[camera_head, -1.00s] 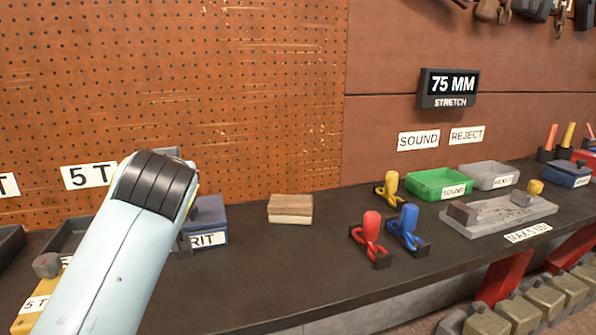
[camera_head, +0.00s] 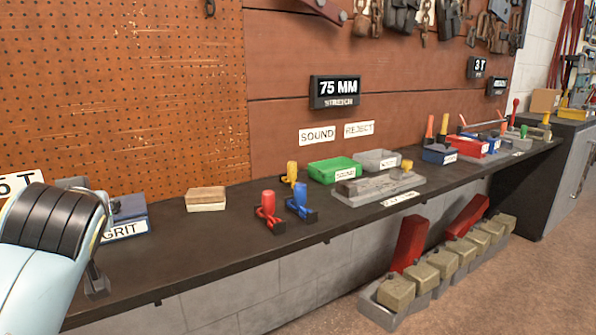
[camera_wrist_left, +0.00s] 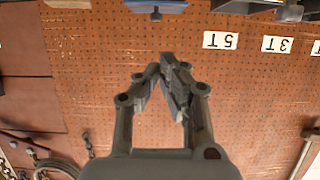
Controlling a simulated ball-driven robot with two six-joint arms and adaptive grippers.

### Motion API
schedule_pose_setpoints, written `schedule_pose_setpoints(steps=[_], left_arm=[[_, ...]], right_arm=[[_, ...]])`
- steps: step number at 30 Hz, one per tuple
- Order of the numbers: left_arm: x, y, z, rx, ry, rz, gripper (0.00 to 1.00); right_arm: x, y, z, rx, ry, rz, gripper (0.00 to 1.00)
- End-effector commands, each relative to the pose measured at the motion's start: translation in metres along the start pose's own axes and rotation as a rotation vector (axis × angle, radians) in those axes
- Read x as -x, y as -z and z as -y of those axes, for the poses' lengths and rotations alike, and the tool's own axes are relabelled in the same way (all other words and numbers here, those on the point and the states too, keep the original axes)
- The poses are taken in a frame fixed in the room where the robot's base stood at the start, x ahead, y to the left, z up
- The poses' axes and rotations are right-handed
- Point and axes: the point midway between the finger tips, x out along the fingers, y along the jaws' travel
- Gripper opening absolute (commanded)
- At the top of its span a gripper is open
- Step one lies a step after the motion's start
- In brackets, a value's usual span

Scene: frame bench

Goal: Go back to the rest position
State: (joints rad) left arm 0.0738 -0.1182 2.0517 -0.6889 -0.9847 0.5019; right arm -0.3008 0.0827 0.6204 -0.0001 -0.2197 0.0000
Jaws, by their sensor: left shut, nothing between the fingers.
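My left arm comes in at the lower left of the head view, and part of my left gripper (camera_head: 97,280) shows beside it, over the bench's front edge. In the left wrist view my left gripper (camera_wrist_left: 174,82) is shut, its fingertips together and empty, with the pegboard behind it. The picture there is upside down. My right gripper is in neither view.
The dark bench (camera_head: 240,222) holds a blue grit box (camera_head: 128,215), a wooden block (camera_head: 206,197), red (camera_head: 268,210), blue (camera_head: 300,203) and yellow (camera_head: 291,173) tools, a green tray (camera_head: 334,168) and a grey tray (camera_head: 377,160). Weights (camera_head: 396,291) stand in a low tray on the floor.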

Motion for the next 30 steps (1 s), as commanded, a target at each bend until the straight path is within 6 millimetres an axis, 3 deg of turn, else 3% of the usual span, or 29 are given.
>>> schedule_pose_setpoints(steps=[8,14,21,30], left_arm=[[0.015,-0.045,0.021,-0.061,-0.012,0.121,0.0],[0.039,-0.093,0.042,-0.136,-0.041,0.263,0.0],[0.088,-0.158,0.07,-0.263,-0.118,0.48,0.0],[0.167,-0.221,0.102,-0.436,-0.265,0.743,0.0]], right_arm=[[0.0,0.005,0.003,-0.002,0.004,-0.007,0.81],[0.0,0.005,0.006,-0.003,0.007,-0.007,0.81],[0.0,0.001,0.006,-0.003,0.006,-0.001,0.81],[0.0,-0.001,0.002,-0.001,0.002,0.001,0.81]])
